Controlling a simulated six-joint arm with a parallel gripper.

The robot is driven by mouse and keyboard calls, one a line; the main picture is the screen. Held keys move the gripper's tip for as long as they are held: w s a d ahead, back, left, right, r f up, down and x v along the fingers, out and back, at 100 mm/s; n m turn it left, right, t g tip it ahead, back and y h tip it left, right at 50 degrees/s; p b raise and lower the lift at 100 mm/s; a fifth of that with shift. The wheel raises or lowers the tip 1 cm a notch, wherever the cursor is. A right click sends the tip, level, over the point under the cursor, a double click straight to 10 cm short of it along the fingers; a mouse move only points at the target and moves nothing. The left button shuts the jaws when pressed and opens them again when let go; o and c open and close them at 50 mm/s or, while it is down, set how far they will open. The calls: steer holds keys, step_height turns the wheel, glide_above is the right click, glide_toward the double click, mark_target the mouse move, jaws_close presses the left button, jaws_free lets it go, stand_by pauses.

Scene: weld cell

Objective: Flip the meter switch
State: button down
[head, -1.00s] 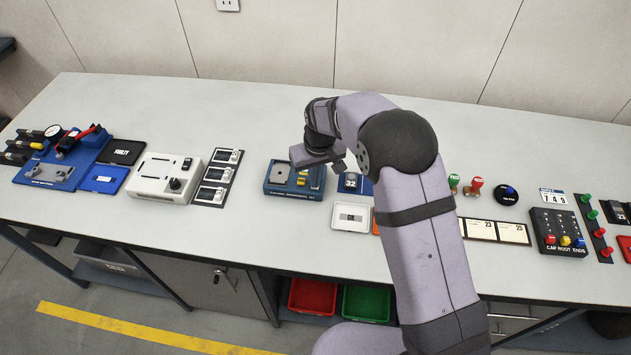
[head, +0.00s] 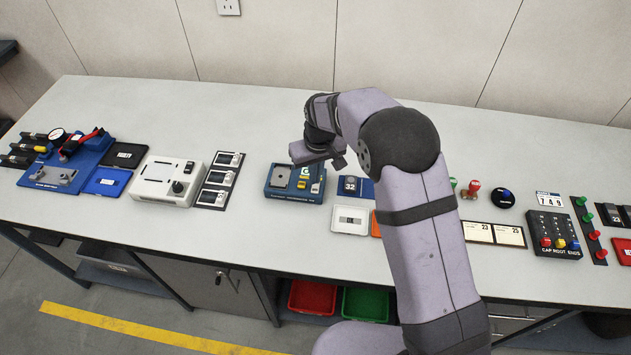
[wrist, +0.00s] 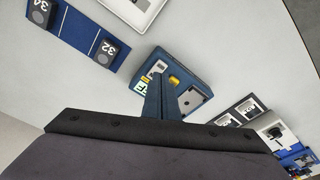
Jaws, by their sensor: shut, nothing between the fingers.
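A blue box-shaped meter (head: 283,193) sits on the bench left of my arm, with a grey plate, a small yellow part and a small bright panel on its top. It also shows in the wrist view (wrist: 196,79), where the panel has a pale green glow. My gripper (wrist: 161,84) is shut and empty; its fingers appear in front of the meter and hide part of its top.
At left are a panel of small modules (head: 219,181), a white machine with a black knob (head: 150,191) and blue fixtures (head: 60,180). The bench behind is clear.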

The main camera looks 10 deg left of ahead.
mark_target(315, 190)
step_height(315, 190, up, 4)
steer(key=shift+f+p, duration=0.1)
steer(key=shift+p, duration=1)
